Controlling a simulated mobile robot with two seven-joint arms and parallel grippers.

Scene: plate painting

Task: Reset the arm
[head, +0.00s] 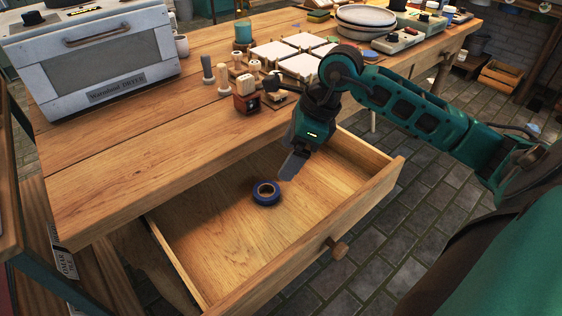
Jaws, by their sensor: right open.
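My right arm comes in from the right, and its gripper (290,168) points down over the open drawer (215,245). The right gripper is open, with nothing seen between its fingers. A blue ring-shaped roll of tape (266,193) lies flat on the drawer floor, just left of and below the fingertips, apart from them. My left gripper is not in view.
The wooden table (120,165) carries a white oven (95,58) at the left. The table's front left is clear.

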